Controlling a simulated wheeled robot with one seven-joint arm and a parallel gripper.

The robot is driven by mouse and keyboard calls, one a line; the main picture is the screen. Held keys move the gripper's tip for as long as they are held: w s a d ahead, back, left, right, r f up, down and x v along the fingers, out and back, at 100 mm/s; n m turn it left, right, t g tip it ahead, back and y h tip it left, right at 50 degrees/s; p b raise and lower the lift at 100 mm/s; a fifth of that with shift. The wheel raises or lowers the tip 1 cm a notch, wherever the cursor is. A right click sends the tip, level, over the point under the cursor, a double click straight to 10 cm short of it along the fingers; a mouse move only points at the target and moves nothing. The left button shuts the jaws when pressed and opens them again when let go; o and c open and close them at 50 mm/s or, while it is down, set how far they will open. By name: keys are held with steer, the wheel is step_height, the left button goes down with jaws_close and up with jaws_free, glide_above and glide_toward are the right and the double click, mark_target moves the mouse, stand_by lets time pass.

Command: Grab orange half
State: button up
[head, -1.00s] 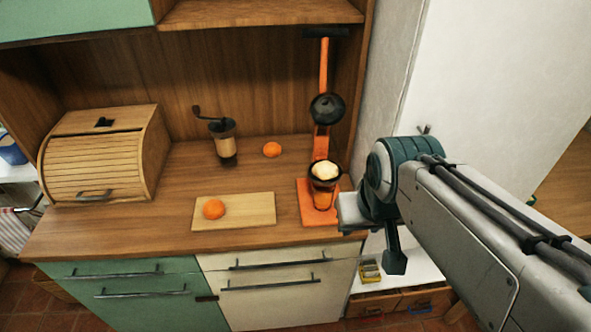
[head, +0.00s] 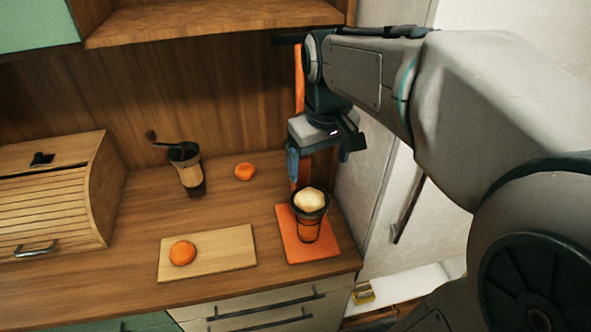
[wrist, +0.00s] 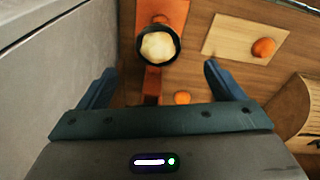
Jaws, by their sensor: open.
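An orange piece (head: 182,253) sits on the wooden cutting board (head: 225,263); I cannot tell whether it is a half or whole. It also shows in the wrist view (wrist: 264,47). A second orange (head: 245,172) lies on the counter behind the board. The orange juicer (head: 318,245) holds a dark-rimmed cup with a pale dome (head: 310,199) on top, which may be a cut orange half; the dome also shows in the wrist view (wrist: 158,47). My gripper (head: 318,160) is open and empty, pointing down above the juicer, apart from the dome. It hides the juicer's press.
A coffee grinder (head: 187,167) stands left of the rear orange. A wooden bread box (head: 55,205) is at the left. The juicer's upright post (head: 299,75) rises beside my gripper. A pale wall is close at the right. An upper shelf (head: 215,22) overhangs the counter.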

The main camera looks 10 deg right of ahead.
steer(key=n+g+b, duration=0.1)
glide_above(310, 191)
steer(key=shift+n, duration=0.3)
steer(key=f, duration=0.9)
steer(key=shift+w+d, duration=0.2)
steer(key=shift+w, duration=0.15)
steer(key=shift+s+a+f+p, duration=0.1)
steer(key=shift+f+p, duration=0.15)
steer(key=shift+f, duration=0.65)
steer(key=shift+s+f+p, duration=0.15)
steer(key=shift+f+p, duration=0.05)
steer(key=shift+f, duration=0.7)
steer(key=shift+s+a+f+p, duration=0.1)
steer(key=shift+f+p, duration=0.15)
steer(key=shift+f, duration=0.65)
steer(key=c, duration=1.2)
steer(key=shift+r, duration=0.15)
